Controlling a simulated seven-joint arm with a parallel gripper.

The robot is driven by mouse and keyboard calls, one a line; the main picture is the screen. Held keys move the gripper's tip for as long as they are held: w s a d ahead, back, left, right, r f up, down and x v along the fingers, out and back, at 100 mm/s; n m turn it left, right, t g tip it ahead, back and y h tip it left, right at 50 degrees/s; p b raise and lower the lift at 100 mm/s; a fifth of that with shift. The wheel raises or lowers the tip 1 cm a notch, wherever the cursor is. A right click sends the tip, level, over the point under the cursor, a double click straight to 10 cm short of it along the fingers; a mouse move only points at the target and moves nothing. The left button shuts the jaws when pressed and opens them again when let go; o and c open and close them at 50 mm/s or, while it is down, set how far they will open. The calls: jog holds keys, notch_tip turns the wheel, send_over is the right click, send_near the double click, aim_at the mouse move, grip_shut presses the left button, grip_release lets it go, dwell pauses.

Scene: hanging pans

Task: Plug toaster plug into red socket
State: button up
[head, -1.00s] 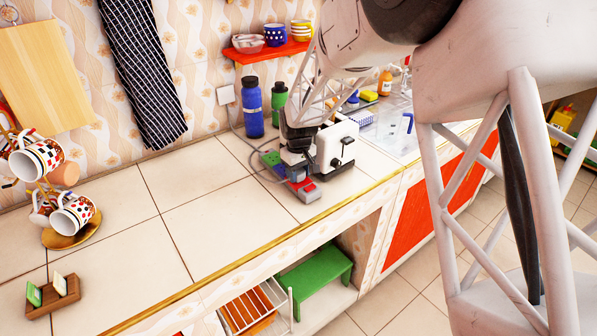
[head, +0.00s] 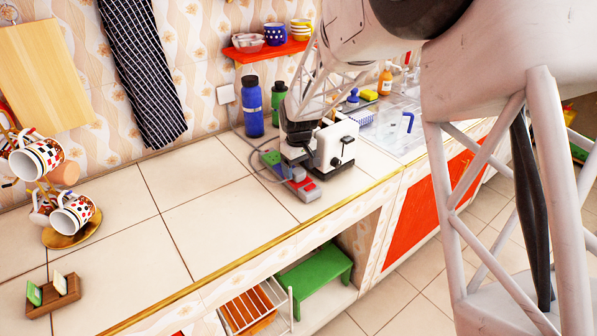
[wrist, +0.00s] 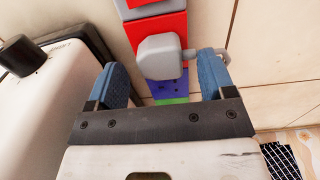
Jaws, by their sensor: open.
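A grey plug (wrist: 160,56) lies between my gripper's blue fingers in the wrist view, with gaps on both sides. My gripper (wrist: 163,82) is open around it. The plug is over the red socket (wrist: 159,28) of a coloured power strip; I cannot tell how deep it sits. In the head view my gripper (head: 298,160) is over the strip, hiding part of it. The strip's red part (head: 304,184) shows near its grey front end. The white toaster (head: 336,144) stands just right of my gripper.
A blue bottle (head: 253,107) and a green bottle (head: 279,103) stand behind the strip. The sink (head: 398,125) is to the right. A mug rack and a small wooden holder (head: 54,294) are at the left. The middle counter is clear.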

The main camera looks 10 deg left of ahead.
jog(key=shift+r, duration=2.85)
jog(key=shift+s+d+r, duration=0.2)
jog(key=shift+d+r, duration=0.1)
jog(key=shift+d, duration=0.05)
jog(key=s+d+r+m+t, duration=0.1)
jog(key=s+d+r+m, duration=0.1)
jog(key=s+d+r, duration=0.55)
jog(key=s+d+r+m, duration=0.2)
jog(key=s+d+r, duration=0.3)
jog(key=s+d, duration=0.5)
jog(key=s+d+m, duration=0.1)
jog(key=s+d, duration=0.3)
jog(key=s, duration=0.3)
jog(key=s+d+m+t, duration=0.1)
jog(key=s+d, duration=0.3)
jog(key=s, duration=0.4)
jog(key=s+d+m, duration=0.3)
jog(key=s+d, duration=0.1)
jog(key=s, duration=0.4)
jog(key=shift+s+t, duration=0.2)
jog(key=shift+t, duration=0.1)
